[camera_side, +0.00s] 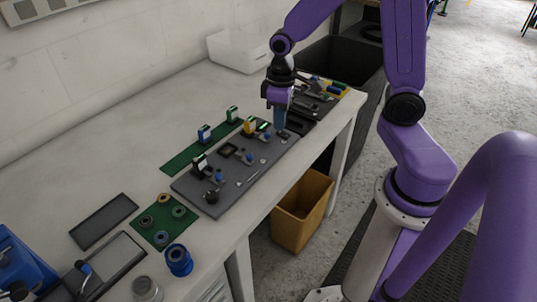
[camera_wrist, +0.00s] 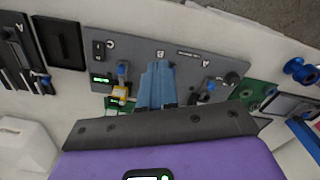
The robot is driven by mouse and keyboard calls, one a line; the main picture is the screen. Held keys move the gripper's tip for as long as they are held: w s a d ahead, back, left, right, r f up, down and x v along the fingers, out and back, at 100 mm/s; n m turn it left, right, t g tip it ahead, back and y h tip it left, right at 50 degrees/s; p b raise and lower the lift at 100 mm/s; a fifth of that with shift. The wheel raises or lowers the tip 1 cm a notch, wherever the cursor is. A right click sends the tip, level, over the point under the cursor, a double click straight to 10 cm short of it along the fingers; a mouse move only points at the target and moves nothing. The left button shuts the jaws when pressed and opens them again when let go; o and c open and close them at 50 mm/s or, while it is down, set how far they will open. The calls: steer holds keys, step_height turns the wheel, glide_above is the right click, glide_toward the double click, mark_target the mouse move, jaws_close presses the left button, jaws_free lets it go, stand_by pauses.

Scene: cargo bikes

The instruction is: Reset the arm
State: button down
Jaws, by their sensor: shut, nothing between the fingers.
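My gripper (camera_side: 281,128) hangs fingers down over the far end of the grey board on the white bench. Its blue fingers are together and hold nothing. In the wrist view, the shut fingers (camera_wrist: 160,64) cover part of the grey board (camera_wrist: 215,65). In the side view, the fingertips are close above or at the board (camera_side: 225,200); I cannot tell whether they touch it. My arm is bent, reaching over the bench from the right.
The board carries small fixtures, including a yellow-and-blue one (camera_wrist: 120,92). A green mat (camera_side: 180,160) lies behind it. Black trays with tools (camera_side: 318,105) lie beyond. A yellow bin (camera_side: 300,215) stands below the bench edge. The bench's back left is clear.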

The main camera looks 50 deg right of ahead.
steer(key=s+a+r+n, duration=0.3)
steer(key=s+n, duration=0.1)
steer(key=s, duration=0.5)
steer(key=s+a+r+n, duration=0.3)
steer(key=s+a+n, duration=0.1)
steer(key=s, duration=0.6)
steer(key=shift+r, duration=0.2)
